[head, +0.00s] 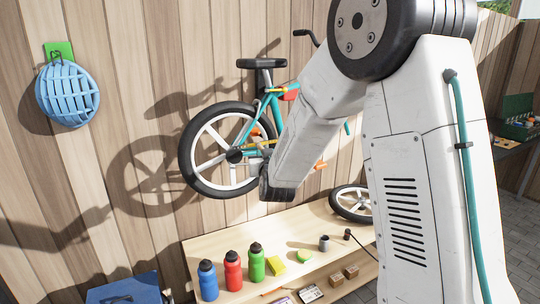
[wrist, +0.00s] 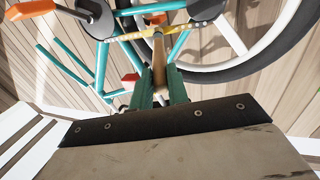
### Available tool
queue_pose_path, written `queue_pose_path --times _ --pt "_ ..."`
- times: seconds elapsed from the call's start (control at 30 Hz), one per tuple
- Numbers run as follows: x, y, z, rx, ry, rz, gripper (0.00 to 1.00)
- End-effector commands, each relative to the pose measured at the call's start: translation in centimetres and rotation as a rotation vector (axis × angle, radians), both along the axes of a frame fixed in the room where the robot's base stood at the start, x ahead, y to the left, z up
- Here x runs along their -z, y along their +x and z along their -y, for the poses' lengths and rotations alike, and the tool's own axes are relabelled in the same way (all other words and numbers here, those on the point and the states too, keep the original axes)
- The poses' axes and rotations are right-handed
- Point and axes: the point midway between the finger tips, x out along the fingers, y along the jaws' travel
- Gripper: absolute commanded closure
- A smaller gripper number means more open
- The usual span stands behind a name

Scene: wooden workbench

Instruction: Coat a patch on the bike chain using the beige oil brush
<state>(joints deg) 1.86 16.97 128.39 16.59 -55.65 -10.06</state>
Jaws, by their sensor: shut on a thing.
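In the wrist view my gripper (wrist: 160,88) has its green fingers closed on the beige oil brush (wrist: 158,50). The brush points up toward the yellowish bike chain (wrist: 130,35). Its far end overlaps the chain line in this view; I cannot tell whether it touches. The bike hangs on the wooden wall, with its teal frame (head: 273,105) and black rear tyre (head: 186,150) showing in the head view. The chain (head: 258,142) runs right from the rear hub there. My arm hides part of the bike, and my gripper and the brush are not clear in that view.
The bench (head: 205,245) below holds a blue bottle (head: 207,282), a red bottle (head: 233,272), a green bottle (head: 256,264), a yellow block (head: 277,262) and a loose wheel (head: 337,203). A blue helmet (head: 68,93) hangs at left.

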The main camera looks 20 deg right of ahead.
Motion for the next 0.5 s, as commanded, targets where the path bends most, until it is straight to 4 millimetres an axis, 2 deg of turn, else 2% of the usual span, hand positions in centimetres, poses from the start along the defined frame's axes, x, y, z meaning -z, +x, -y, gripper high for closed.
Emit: queue_pose_path --times 0.17,0.5 --pt "0.0 0.0 -0.6 -0.002 0.001 0.001 1.0" --pt "0.0 -0.3 -3.4 -0.003 0.0 0.0 1.0"
